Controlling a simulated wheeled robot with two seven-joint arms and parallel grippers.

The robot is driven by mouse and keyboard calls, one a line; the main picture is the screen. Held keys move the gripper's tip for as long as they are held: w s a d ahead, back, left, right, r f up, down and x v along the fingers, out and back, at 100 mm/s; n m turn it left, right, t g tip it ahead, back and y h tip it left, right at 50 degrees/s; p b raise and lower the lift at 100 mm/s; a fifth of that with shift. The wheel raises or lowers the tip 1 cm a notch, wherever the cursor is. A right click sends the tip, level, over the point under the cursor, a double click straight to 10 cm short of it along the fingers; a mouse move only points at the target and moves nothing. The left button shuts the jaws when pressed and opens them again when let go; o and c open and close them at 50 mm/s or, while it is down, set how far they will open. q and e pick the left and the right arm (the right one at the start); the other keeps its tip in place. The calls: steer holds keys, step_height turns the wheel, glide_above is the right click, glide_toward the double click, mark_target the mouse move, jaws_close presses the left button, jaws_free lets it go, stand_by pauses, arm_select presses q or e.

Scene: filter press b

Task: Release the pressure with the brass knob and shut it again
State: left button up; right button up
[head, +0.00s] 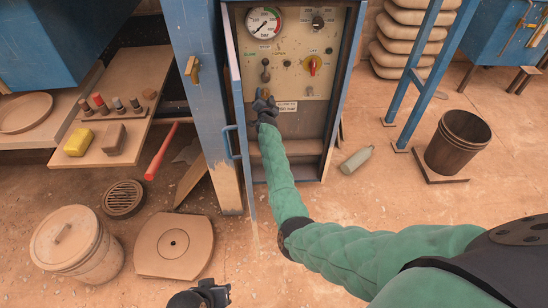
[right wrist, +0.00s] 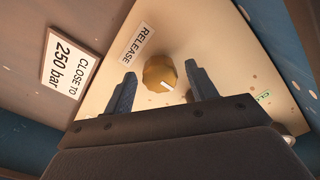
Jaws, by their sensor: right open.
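The brass knob (right wrist: 160,73) is round, with a white pointer mark, beside a RELEASE label (right wrist: 136,42) on the cream control panel (right wrist: 105,75). My right gripper (head: 264,98) is at the lower left of the panel in the head view and mostly hides the knob there. In the right wrist view its two fingers stand open on either side of the knob, with gaps visible; I cannot tell how deep they reach. The pressure gauge (head: 264,23), marked bar, is at the panel's top left. My left gripper (head: 205,293) is low in the head view, far from the panel; its jaws are unclear.
A CLOSE TO 250 bar sign (right wrist: 70,63) is below the panel. A black lever (head: 266,70), a red-yellow selector (head: 313,65) and a dark knob (head: 318,21) share the panel. The open blue cabinet door (head: 236,105) stands just left of my right arm.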

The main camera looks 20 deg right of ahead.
steer(key=n+p, duration=0.1)
steer(key=n, duration=0.3)
steer(key=shift+r+n, duration=0.1)
steer(key=shift+n, duration=0.3)
steer(key=n+p, duration=0.1)
steer(key=n, duration=0.3)
steer(key=shift+n, duration=0.3)
steer(key=s+a+f+n+g+y+p, duration=0.1)
steer(key=s+a+n+g+y+p, duration=0.1)
steer(key=s, duration=1.5)
steer(key=s+a+n+g+y+p, duration=0.3)
steer(key=s+a+g+y+p, duration=0.1)
steer(key=s, duration=1.3)
steer(key=shift+a+f+y, duration=0.35)
steer(key=shift+a+y, duration=0.3)
steer(key=shift+y, duration=0.15)
steer(key=shift+w, duration=0.1)
